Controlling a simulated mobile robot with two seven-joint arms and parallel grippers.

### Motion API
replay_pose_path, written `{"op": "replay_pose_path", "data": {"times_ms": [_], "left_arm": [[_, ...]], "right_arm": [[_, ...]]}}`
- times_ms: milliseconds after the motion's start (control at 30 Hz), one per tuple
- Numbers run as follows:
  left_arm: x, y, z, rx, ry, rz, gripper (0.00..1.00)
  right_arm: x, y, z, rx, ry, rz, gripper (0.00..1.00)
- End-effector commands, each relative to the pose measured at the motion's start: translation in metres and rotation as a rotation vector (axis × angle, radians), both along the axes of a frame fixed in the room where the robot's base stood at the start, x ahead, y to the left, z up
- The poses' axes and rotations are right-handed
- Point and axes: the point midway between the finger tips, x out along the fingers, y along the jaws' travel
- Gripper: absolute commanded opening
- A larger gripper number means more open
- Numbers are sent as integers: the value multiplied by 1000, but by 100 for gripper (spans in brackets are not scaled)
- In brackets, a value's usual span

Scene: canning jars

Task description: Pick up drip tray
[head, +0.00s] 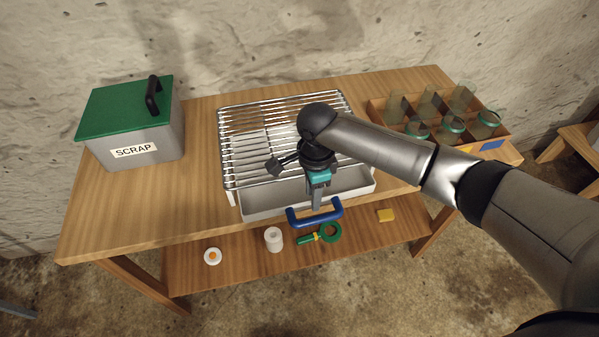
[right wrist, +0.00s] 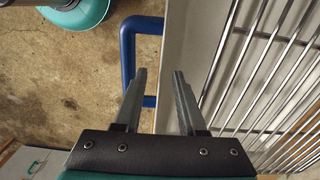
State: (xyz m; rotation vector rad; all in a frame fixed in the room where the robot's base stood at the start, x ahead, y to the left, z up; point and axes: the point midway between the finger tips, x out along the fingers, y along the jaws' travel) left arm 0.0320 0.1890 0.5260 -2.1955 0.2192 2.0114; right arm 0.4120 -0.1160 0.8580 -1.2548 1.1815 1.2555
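The drip tray (head: 270,205) is a pale grey shallow tray under the wire rack, with its front wall showing and a blue handle (head: 314,215) on that front. Much of the tray is hidden by the rack and my right arm. My right gripper (head: 317,206) points down just above the handle. In the right wrist view its two fingers (right wrist: 158,71) are apart with nothing between them. There the blue handle (right wrist: 128,50) lies just left of the left fingertip, and the tray's grey edge (right wrist: 182,30) lies to the right. My left gripper is not in view.
The wire rack (head: 240,125) stands on the wooden table (head: 130,215). A green-lidded scrap bin (head: 150,130) is at left, and a wooden crate of glass jars (head: 390,125) at back right. The lower shelf (head: 360,237) holds small items. The table's left part is clear.

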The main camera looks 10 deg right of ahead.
Motion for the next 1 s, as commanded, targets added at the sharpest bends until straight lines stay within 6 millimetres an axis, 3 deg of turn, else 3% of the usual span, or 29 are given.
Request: {"op": "replay_pose_path", "data": {"times_ms": [100, 367, 700, 1000], "left_arm": [[1, 0, -5, 0, -2, 1, 100], [3, 0, -4, 0, -5, 1, 100], [4, 0, -4, 0, -6, 0, 100], [4, 0, -4, 0, -6, -1, 100]], "right_arm": [[0, 0, -11, 0, -1, 1, 40], [1, 1, -12, 1, -2, 1, 39], [1, 1, -11, 1, -2, 1, 1], [0, 1, -11, 1, -2, 1, 0]]}}
